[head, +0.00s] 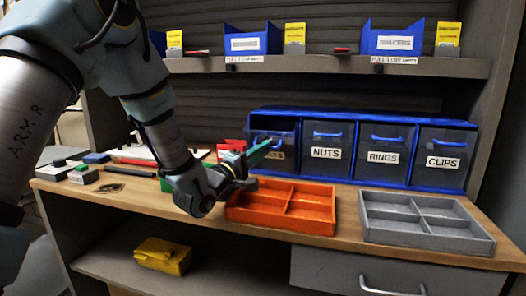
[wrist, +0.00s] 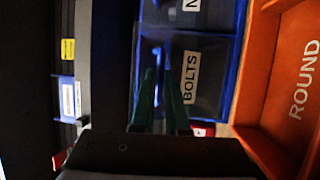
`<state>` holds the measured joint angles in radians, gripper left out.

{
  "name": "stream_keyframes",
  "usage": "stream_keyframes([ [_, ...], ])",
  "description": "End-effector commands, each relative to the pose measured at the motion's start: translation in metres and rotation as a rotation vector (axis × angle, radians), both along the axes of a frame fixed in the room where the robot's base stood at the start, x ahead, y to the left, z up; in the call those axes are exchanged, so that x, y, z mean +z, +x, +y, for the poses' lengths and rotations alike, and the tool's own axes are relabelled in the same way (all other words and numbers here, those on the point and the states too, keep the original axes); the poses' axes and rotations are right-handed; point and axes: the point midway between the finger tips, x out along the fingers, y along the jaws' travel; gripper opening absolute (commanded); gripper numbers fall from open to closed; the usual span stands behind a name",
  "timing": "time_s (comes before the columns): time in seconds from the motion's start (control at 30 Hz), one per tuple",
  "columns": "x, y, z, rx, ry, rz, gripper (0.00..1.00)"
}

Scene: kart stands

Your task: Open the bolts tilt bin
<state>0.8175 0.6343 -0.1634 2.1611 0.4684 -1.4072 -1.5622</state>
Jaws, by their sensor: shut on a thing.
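The bolts tilt bin (head: 289,140) is the leftmost in a row of dark-fronted bins in a blue frame. My gripper (head: 266,147) reaches its front from the left and partly covers its label in the head view. In the wrist view the BOLTS label (wrist: 189,78) is clear on the bin's dark front. My green fingers (wrist: 161,90) are on either side of the blue handle (wrist: 156,62) and shut on it. Whether the bin front is tilted out at all is hard to tell. The contact itself is dark in the wrist view.
The nuts (head: 325,170), rings (head: 383,172) and clips (head: 442,177) bins stand to the right. An orange divided tray (head: 329,215) sits close in front, below my gripper. A grey divided tray (head: 483,237) is at the right. A shelf (head: 330,67) with blue bins runs above.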

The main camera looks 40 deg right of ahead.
Motion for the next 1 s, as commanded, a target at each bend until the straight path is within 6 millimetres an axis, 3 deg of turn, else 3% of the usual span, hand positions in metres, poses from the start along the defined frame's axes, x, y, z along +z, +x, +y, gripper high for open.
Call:
stream_keyframes([
  [0.03, -0.012, 0.001, 0.001, 0.004, 0.026, 0.011, 0.0],
  [0.17, -0.012, 0.001, 0.001, 0.004, 0.027, 0.012, 0.0],
  [0.2, -0.012, 0.001, 0.001, 0.004, 0.027, 0.012, 0.14],
  [0.47, -0.009, 0.002, 0.0, 0.004, 0.022, 0.009, 0.42],
  [0.8, -0.007, 0.001, 0.001, 0.003, 0.016, 0.006, 0.42],
  [1.0, -0.012, -0.002, 0.023, 0.003, 0.016, 0.008, 0.42],
])
